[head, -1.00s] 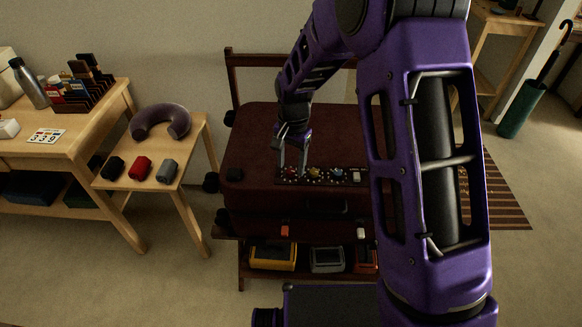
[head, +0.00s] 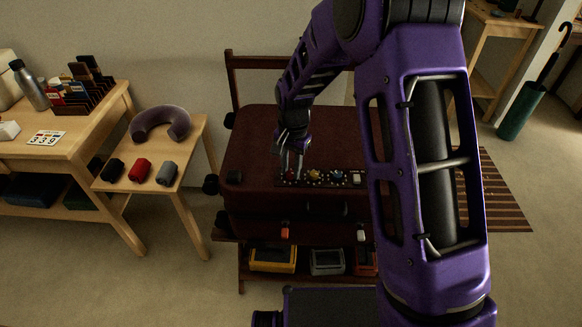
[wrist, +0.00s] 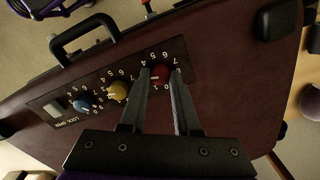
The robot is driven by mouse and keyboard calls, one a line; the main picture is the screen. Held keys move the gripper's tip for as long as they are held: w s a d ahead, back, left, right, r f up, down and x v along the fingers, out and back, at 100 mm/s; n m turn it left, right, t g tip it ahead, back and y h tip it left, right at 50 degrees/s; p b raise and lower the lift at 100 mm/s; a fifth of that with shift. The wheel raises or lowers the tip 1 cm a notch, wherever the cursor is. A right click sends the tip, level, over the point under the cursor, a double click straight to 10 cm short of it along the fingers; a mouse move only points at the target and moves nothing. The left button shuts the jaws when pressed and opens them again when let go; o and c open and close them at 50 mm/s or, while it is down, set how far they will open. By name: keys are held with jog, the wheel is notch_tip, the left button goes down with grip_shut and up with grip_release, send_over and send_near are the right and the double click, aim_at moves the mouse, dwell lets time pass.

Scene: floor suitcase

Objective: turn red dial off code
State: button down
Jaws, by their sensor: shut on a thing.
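A dark red suitcase (head: 262,135) lies on a brown rack and carries a black lock panel (head: 321,184) with numbered dials. The red dial (wrist: 159,74) is between my fingertips in the wrist view, partly covered by them. My gripper (head: 291,174) points down at the panel's left end in the head view and is shut on the red dial. The yellow dial (wrist: 118,91) and the blue dial (wrist: 84,103) stand beside it, untouched. A card (head: 46,137) with digits, seemingly 3 3 9, lies on the desk.
A light switch-like slider (wrist: 54,108) marked LOCK OPEN sits at the panel's end. The suitcase handle (wrist: 84,37) stands along the panel's edge. A small table (head: 190,146) with a neck pillow and rolled items stands left of the suitcase.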

jog(key=shift+n, duration=0.3)
jog(key=n+p, duration=0.1)
jog(key=n, duration=0.5)
jog(key=n+p, duration=0.1)
jog(key=n, duration=0.3)
jog(key=shift+r+n, duration=0.1)
jog(key=shift+n, duration=0.3)
jog(key=shift+n+p, duration=0.5)
jog(key=shift+n, duration=0.9)
jog(key=c, duration=0.6)
grip_release()
jog(key=shift+c, duration=0.2)
notch_tip(320, 180, up, 17)
jog(key=p, duration=0.2)
jog(key=shift+w+d+r, duration=0.15)
jog(key=shift+w+d, duration=0.05)
jog(key=shift+w, duration=0.05)
